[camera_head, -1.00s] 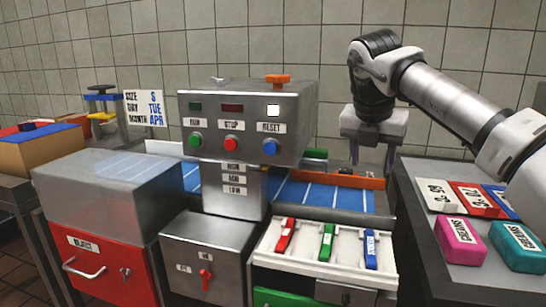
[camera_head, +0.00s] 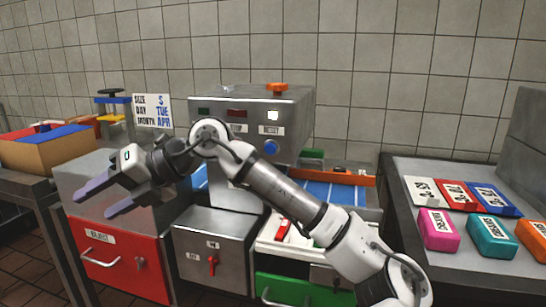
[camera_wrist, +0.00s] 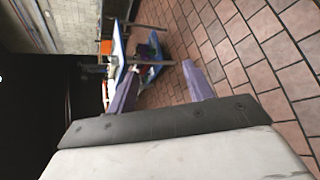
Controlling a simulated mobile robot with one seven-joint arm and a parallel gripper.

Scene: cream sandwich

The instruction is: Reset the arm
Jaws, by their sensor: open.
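My gripper (camera_head: 100,197) is at the left in the head view, in front of the grey steel box with the red reject drawer (camera_head: 125,265). Its two purple fingers are spread apart and point left, with nothing between them. My white and black arm stretches from the lower right across the machine to the gripper. It hides part of the control panel (camera_head: 285,105) and part of the white tray below it. In the wrist view the fingers (camera_wrist: 160,85) are open over a brown tiled floor.
A cardboard box (camera_head: 40,153) stands on a table at the left. A side counter (camera_head: 480,262) at the right carries several coloured blocks and labelled cards. A blue conveyor (camera_head: 335,193) runs behind my arm. A green drawer (camera_head: 300,290) is low in front.

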